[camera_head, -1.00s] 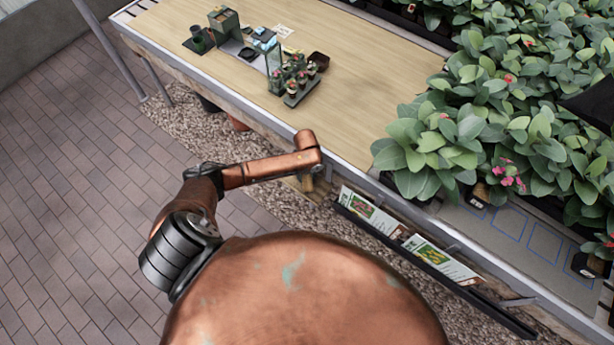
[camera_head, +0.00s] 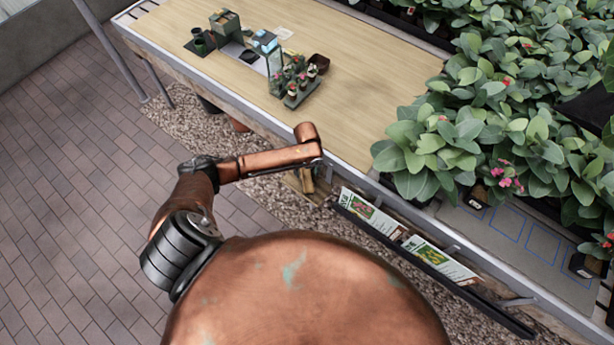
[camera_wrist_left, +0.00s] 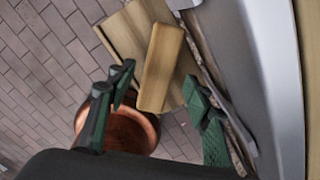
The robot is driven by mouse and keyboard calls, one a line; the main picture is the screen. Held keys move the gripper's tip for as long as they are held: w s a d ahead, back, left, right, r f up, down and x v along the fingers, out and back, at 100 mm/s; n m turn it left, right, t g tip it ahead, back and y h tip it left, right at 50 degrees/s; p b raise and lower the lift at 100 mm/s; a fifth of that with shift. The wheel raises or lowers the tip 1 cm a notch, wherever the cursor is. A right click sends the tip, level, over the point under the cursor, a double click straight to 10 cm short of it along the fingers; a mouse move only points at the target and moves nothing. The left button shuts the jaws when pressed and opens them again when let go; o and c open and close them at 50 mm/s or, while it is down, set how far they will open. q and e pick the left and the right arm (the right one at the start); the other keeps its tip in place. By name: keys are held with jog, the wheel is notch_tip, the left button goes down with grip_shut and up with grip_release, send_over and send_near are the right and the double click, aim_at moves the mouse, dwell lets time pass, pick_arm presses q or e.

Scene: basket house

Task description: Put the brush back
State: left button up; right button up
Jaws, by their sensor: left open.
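A light wooden block (camera_wrist_left: 162,65), which may be the brush, shows between the fingers of my left gripper (camera_wrist_left: 157,82) in the left wrist view. It is tilted, and no bristles show. The gripper is open, with one dark green finger on each side of the block. I cannot tell whether either finger touches it. In the head view my left wrist is just outside the table's long edge and hides the fingers. A wooden piece (camera_head: 307,181) shows just below it. My right gripper is not in view.
The wooden table (camera_head: 375,98) holds a rack of small potted plants (camera_head: 301,93), a glass lantern (camera_head: 268,55) and dark pots. Leafy plants (camera_head: 450,145) fill the right. A card rack (camera_head: 418,258) hangs along the table's side. Brick paving (camera_head: 75,190) at left is clear.

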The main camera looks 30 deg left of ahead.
aim_at(307, 177)
pick_arm(q)
notch_tip(307, 177, up, 7)
jog(key=p, duration=0.1)
jog(key=shift+s, duration=0.1)
dwell(0.6)
